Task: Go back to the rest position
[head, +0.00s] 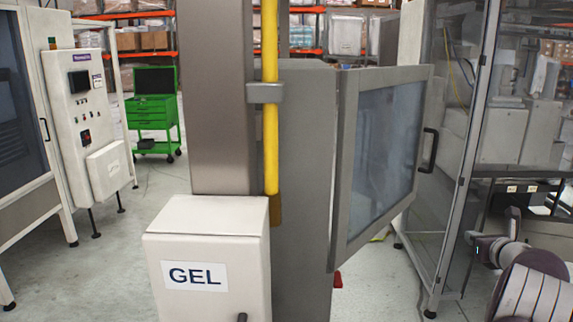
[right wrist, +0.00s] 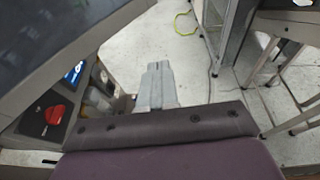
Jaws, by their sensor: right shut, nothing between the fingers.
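My right gripper (head: 474,238) is at the lower right of the head view, with part of my right arm behind it. In the right wrist view its two grey fingers (right wrist: 158,72) lie side by side, shut, with nothing between them. It is in the air, in front of and below the glazed cabinet at the right. My left gripper is in neither view.
A white box marked GEL (head: 205,255) stands close in front, by a steel column (head: 215,100) with a yellow pipe (head: 270,110). A windowed panel door (head: 385,150) stands out beside it. A glazed cabinet (head: 440,200) is at the right. A green tool cart (head: 153,110) stands behind.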

